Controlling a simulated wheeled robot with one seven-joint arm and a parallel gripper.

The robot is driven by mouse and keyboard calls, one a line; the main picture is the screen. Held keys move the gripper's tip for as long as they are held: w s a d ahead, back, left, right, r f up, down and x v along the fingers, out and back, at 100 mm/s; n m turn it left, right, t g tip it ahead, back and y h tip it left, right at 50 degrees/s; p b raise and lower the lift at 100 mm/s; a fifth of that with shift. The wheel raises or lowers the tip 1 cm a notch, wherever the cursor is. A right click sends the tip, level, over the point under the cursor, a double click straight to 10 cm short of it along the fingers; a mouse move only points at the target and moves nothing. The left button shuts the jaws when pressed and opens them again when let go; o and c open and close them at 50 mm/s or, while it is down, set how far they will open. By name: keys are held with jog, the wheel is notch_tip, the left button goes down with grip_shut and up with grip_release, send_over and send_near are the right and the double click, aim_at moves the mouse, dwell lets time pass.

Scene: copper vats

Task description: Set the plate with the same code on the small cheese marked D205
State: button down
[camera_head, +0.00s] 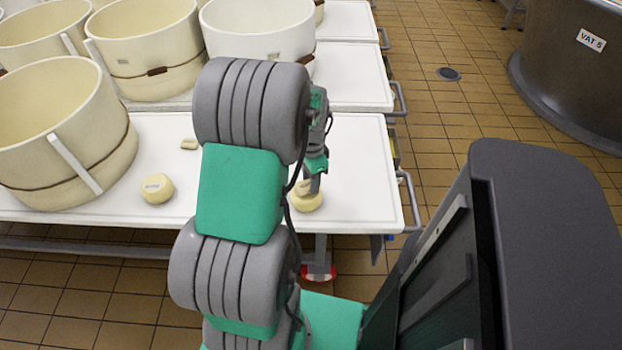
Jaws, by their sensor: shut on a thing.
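My gripper (313,184) points down at the right part of the white table, partly hidden by my arm. It is shut on a small pale plate (302,187), which shows at the top of a small round cheese (306,203). I cannot tell whether the plate rests on the cheese or is held just above it. No code is readable on either. Another small cheese (157,189) with a label too small to read stands on the table left of my arm. A second small pale plate (189,144) lies behind it.
The white table (365,190) has free room right of the cheese, up to its edge. Several large cream hoops (62,135) stand at the left and back. A dark vat (570,70) marked VAT 5 stands across the tiled floor.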

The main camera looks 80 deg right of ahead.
jog(key=shift+f, duration=0.4)
jog(key=c, duration=0.8)
grip_release()
